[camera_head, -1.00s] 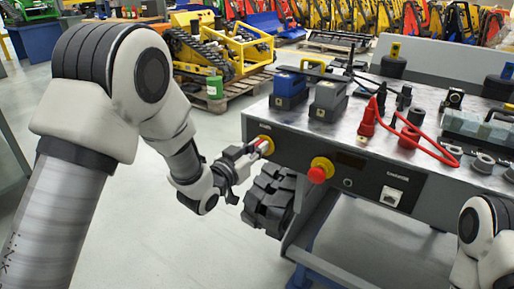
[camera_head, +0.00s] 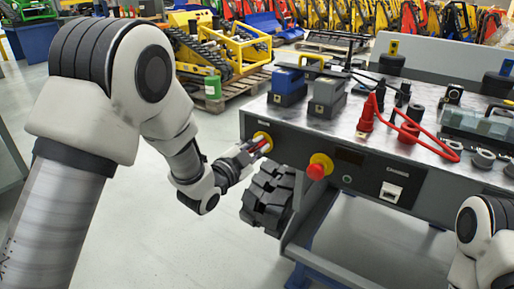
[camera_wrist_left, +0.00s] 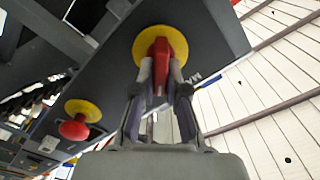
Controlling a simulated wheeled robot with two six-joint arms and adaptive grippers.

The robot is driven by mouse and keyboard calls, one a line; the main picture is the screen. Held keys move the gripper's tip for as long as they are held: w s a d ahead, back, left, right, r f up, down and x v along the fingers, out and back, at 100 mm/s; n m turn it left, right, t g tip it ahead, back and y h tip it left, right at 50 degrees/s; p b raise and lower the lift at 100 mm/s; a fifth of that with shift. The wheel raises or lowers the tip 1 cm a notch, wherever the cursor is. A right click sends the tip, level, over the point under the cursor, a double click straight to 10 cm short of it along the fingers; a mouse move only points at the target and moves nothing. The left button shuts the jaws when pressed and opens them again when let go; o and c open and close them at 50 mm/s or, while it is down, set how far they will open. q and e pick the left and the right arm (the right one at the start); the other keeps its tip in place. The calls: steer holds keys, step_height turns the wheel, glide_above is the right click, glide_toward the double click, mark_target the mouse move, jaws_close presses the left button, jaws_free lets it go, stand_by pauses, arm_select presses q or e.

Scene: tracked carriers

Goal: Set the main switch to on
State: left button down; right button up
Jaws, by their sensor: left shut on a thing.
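The main switch (camera_head: 265,148) has a red handle on a round yellow plate, on the left end of the bench's dark front panel. In the left wrist view its red handle (camera_wrist_left: 159,60) stands between the fingertips, in front of the yellow plate (camera_wrist_left: 232,42). My left gripper (camera_head: 256,151) is at the switch, and in the left wrist view its fingers (camera_wrist_left: 160,78) are shut on the handle from both sides. The fingers partly hide the handle in the head view. My right arm shows at the lower right, its gripper out of view.
A red mushroom button (camera_head: 316,171) on a yellow base is right of the switch; it also shows in the left wrist view (camera_wrist_left: 74,129). Red cable (camera_head: 428,137) and battery blocks (camera_head: 287,86) crowd the bench top.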

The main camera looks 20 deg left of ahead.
arm_select(q)
steer(key=m, duration=0.1)
steer(key=m+b, duration=0.1)
steer(key=m, duration=0.2)
steer(key=shift+d+f+m+b, duration=0.15)
steer(key=shift+f+m+b, duration=0.15)
steer(key=m+b, duration=0.1)
steer(key=m, duration=0.3)
steer(key=shift+f+b, duration=0.15)
steer(key=shift+b, duration=0.15)
steer(key=shift+s+m, duration=0.1)
steer(key=shift+m, duration=0.2)
steer(key=c, duration=1.2)
jaws_free()
steer(key=v, duration=1.2)
